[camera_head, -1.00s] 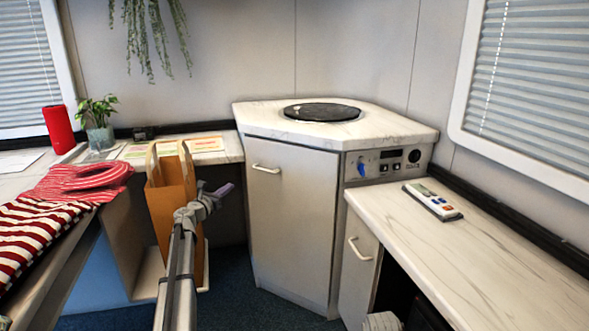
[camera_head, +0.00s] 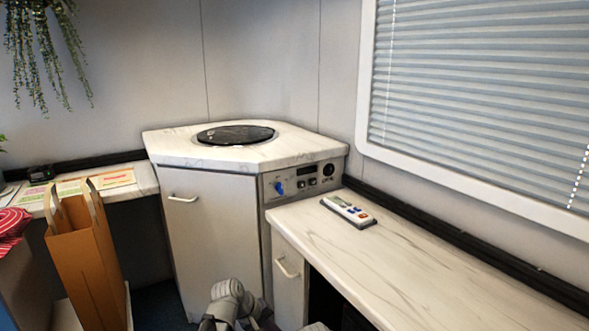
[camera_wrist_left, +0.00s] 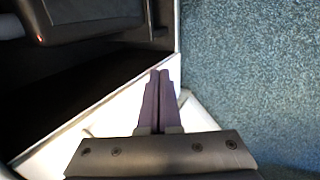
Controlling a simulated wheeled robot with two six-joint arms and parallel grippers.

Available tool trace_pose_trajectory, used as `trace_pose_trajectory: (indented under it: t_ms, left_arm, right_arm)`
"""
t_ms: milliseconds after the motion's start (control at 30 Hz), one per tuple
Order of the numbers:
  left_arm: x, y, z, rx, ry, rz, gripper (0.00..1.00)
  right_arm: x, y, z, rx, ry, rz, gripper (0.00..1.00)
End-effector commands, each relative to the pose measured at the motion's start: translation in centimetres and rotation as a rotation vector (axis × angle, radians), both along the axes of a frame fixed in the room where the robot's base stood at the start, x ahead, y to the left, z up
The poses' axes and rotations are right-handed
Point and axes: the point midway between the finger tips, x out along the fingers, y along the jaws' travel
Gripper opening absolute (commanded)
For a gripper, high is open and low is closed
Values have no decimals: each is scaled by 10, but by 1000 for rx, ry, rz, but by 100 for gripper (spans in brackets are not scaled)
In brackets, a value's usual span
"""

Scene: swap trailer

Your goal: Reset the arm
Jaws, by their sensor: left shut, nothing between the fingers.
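My left gripper (camera_wrist_left: 159,88) shows in the left wrist view with its two purple fingers close together and nothing between them. It points down over the edge of a white cabinet, with blue carpet (camera_wrist_left: 250,80) to the right. In the head view a grey part of my arm (camera_head: 228,292) shows at the bottom, below the corner cabinet. The gripper's fingers cannot be made out there. My right gripper is not in either view.
A corner cabinet (camera_head: 215,235) carries a black round plate (camera_head: 236,134). A marble counter (camera_head: 400,260) holds a remote (camera_head: 348,211). A brown paper bag (camera_head: 88,265) stands at the left. A dark opening (camera_wrist_left: 90,75) lies beside the left gripper.

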Motion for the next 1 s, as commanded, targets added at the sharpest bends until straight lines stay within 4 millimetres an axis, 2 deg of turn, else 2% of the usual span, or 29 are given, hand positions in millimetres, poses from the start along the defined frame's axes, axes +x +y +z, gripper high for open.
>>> trace_pose_trajectory:
  t_ms: [33,100,300,433,500,767,1000]
  left_arm:
    - [-37,-11,-7,92,5,-126,0]
    - [-73,-15,-16,219,15,-294,0]
    - [-155,-7,-25,512,61,-700,0]
    - [-196,8,-21,671,103,-922,0]
    - [-185,7,3,656,101,-897,0]
    - [-184,6,59,652,100,-891,0]
    - [-184,6,135,650,100,-887,0]
  right_arm:
    - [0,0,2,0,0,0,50]
    - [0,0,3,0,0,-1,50]
    - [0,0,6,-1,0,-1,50]
    - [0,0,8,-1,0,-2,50]
    - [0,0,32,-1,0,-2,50]
    - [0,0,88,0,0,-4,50]
    - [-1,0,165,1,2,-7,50]
